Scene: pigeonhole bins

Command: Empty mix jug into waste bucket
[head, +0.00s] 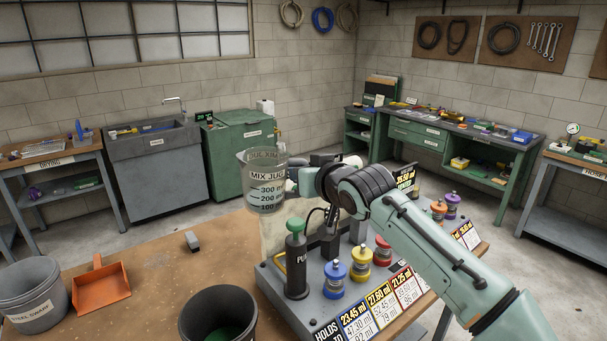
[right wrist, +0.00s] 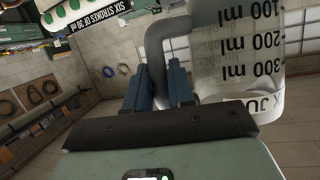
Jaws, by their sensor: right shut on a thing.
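The clear mix jug (head: 264,188), with a printed ml scale, hangs roughly upright above the bench in the head view. My right gripper (head: 293,187) is shut on its handle. The right wrist view shows the grey handle (right wrist: 157,62) between the fingers (right wrist: 163,88) and the jug wall (right wrist: 262,50) beside them. I cannot tell whether liquid is in the jug. A dark bucket (head: 198,312) with green at its bottom stands at the near edge, below and left of the jug; its label is not visible. My left gripper is not in view.
A grey bucket labelled steel swarf (head: 33,298) and an orange dustpan (head: 100,287) stand at left.

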